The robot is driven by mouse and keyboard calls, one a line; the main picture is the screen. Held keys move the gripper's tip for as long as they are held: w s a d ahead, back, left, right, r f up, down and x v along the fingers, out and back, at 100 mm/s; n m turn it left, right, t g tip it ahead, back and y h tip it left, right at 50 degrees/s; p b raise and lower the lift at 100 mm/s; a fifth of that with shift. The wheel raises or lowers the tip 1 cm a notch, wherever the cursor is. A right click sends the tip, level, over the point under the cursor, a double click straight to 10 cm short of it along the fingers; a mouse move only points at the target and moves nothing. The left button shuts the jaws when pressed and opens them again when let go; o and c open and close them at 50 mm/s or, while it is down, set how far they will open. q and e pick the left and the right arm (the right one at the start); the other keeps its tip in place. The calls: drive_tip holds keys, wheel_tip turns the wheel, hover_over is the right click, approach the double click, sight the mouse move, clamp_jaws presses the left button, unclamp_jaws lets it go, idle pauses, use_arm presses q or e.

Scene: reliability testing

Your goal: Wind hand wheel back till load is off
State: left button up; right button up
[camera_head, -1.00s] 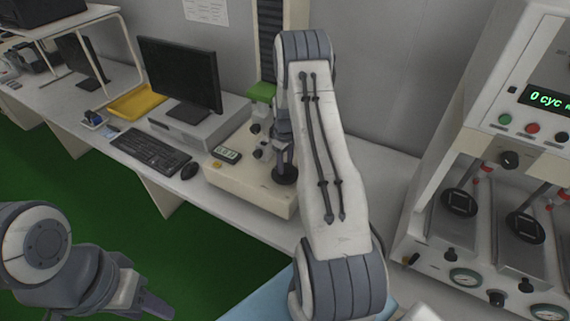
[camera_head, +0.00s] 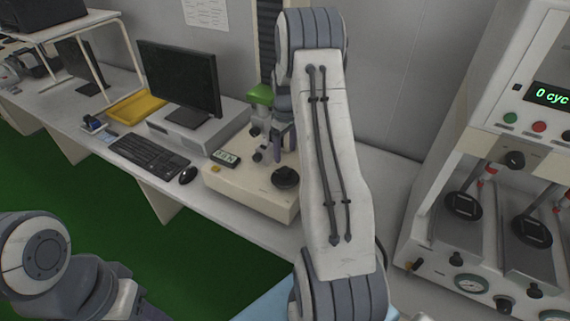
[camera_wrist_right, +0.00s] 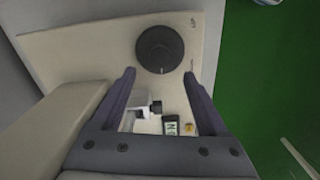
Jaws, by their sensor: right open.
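The black round hand wheel (camera_head: 285,177) lies flat on the cream base (camera_head: 238,192) of the test stand; it also shows in the right wrist view (camera_wrist_right: 165,49). My right gripper (camera_head: 281,148) is open and empty, above and behind the wheel in the head view. In the right wrist view its two fingers (camera_wrist_right: 158,77) are apart, with the wheel just beyond their tips, not between them. A small display (camera_head: 226,158) sits on the base; its reading is not clear. My left gripper (camera_head: 135,304) is at the bottom left, partly cut off; its jaws are not clear.
A keyboard (camera_head: 150,156), mouse (camera_head: 188,175) and monitor (camera_head: 180,79) stand left of the base on the bench. A large tester (camera_head: 535,140) with gauges stands at the right. A green part (camera_head: 261,94) is on the stand near my right arm.

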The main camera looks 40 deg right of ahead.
drive_tip(key=shift+r, duration=1.3)
drive_tip(key=s+a+r+n, duration=0.1)
drive_tip(key=s+a+r, duration=0.15)
drive_tip(key=a, duration=0.65)
drive_tip(key=s+a+r+n, duration=0.1)
drive_tip(key=s+a+r, duration=0.15)
drive_tip(key=a, duration=0.75)
drive_tip(key=s+a+r+n, duration=0.1)
drive_tip(key=a+r, duration=0.3)
drive_tip(key=a, duration=0.5)
drive_tip(key=s+a+n, duration=0.1)
drive_tip(key=s+a, duration=0.4)
drive_tip(key=s, duration=0.6)
drive_tip(key=s+a+y, duration=0.1)
drive_tip(key=s+a, duration=0.4)
drive_tip(key=s, duration=0.6)
drive_tip(key=shift+a+n+b, duration=0.15)
drive_tip(key=shift+n+b, duration=0.25)
drive_tip(key=shift+b, duration=0.05)
